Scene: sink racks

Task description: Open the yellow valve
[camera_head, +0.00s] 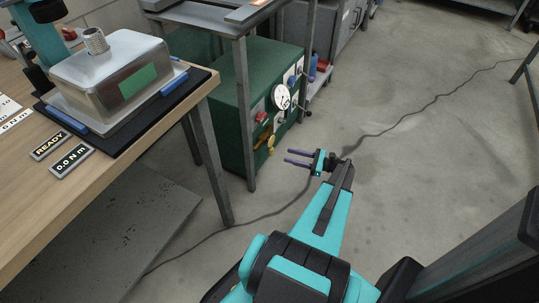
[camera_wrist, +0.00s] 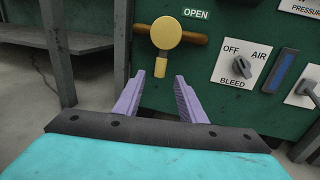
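The yellow valve (camera_wrist: 166,33) sits on the front of a green cabinet, on a short horizontal brown pipe (camera_wrist: 195,37). Its round yellow hub has a short handle (camera_wrist: 160,67) pointing down, across the pipe. An "OPEN" label (camera_wrist: 196,14) is up and right of the hub. In the head view the valve (camera_head: 269,143) is small, low on the cabinet front. My gripper (camera_wrist: 159,77) is open, its two purple fingers apart and empty. In the wrist view the fingertips lie just below and to either side of the handle. In the head view my gripper (camera_head: 288,157) points left toward the cabinet, seemingly short of the valve.
The green cabinet (camera_head: 228,112) stands under a metal rack with a post (camera_wrist: 59,50) left of the valve. A bleed knob (camera_wrist: 241,66) is right of it. A wooden bench (camera_head: 110,180) stands left. A cable (camera_head: 400,120) crosses the open floor.

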